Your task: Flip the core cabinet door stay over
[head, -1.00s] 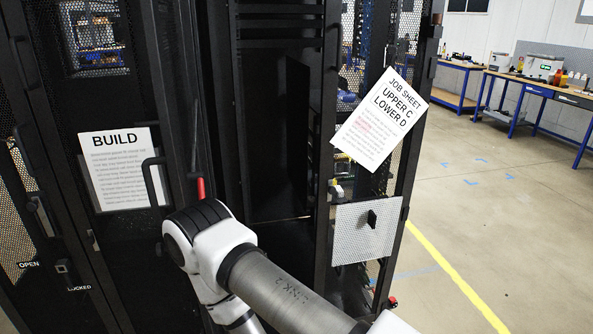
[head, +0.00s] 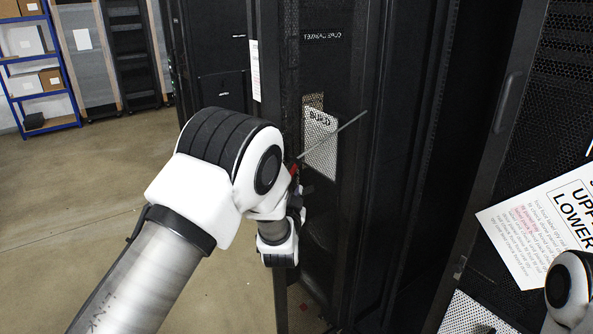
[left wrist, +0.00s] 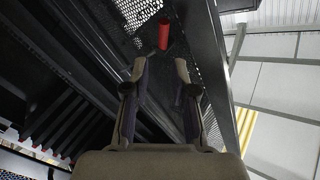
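The door stay (head: 335,136) is a thin grey rod with a red end (head: 294,169). It slants up to the right in front of the black cabinet door in the head view. My left gripper (head: 297,193) is just below the red end, partly hidden behind my own wrist. In the left wrist view the left gripper (left wrist: 160,70) has its two fingers apart with nothing between them. The red end (left wrist: 163,34) shows just past the fingertips, roughly centred between them. My right gripper is not in view; only part of my right arm shows at the lower right.
Black perforated cabinet doors and panels (head: 400,150) stand close to my left arm. A "BUILD" sheet (head: 320,140) is on the door behind the rod. A job sheet (head: 540,225) hangs at the right. Open floor (head: 90,200) lies at the left, with blue shelving (head: 40,75) beyond.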

